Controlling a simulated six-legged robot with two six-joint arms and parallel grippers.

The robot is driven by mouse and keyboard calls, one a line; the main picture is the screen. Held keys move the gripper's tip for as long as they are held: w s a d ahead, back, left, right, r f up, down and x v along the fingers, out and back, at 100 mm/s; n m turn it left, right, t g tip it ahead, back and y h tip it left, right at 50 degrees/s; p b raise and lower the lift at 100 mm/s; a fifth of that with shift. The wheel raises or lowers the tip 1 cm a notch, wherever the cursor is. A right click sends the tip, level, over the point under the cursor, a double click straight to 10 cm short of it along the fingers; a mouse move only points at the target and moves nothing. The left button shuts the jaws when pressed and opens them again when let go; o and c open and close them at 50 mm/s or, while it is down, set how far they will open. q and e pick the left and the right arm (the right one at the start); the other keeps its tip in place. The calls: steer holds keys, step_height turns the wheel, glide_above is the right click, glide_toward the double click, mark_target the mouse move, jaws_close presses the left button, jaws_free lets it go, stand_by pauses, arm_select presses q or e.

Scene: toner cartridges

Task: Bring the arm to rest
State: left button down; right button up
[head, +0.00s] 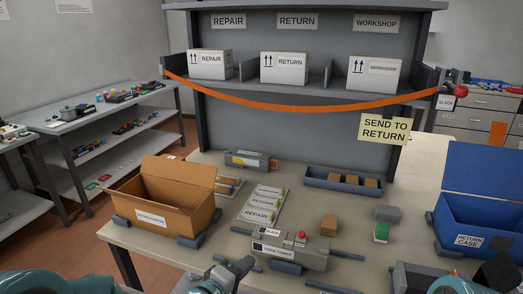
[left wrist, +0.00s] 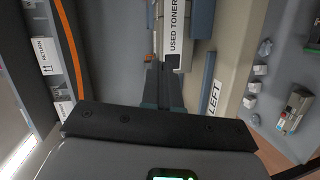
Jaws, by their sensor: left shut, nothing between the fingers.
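My left gripper (head: 238,270) comes in at the bottom of the head view, low over the front of the table, its fingers closed and empty. In the left wrist view its fingers (left wrist: 160,88) lie together, pointing at a grey unit labelled USED TONER (left wrist: 174,40). In the head view a grey unit with a red button (head: 290,252) stands just right of the gripper; I cannot tell whether they touch. A dark part that looks like my right gripper (head: 497,273) shows at the bottom right corner; its fingers cannot be made out.
An open cardboard box (head: 165,200) stands left, a blue return case (head: 480,215) right. Label cards (head: 263,204), a blue-grey tray (head: 315,182) and small blocks lie between. An orange strap (head: 300,107) hangs across the shelf of white boxes. The front left table corner is bare.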

arm_select(q)
steer(key=s+a+f+n+g+y, duration=0.1)
steer(key=s+a+f+g+y, duration=0.2)
steer(key=f, duration=0.6)
steer(key=s+a+f+n+g, duration=0.15)
steer(key=s+a+f, duration=0.3)
steer(key=f, duration=0.55)
steer(key=s+f+m+g, duration=0.4)
steer(key=s+m, duration=0.1)
steer(key=s, duration=0.5)
steer(key=s+f+m+g+y, duration=0.1)
steer(key=s+f+m+g, duration=0.3)
steer(key=s, duration=0.6)
steer(key=shift+f+m+p, duration=0.25)
steer(key=shift+m+p, duration=0.15)
steer(key=shift+m, duration=0.35)
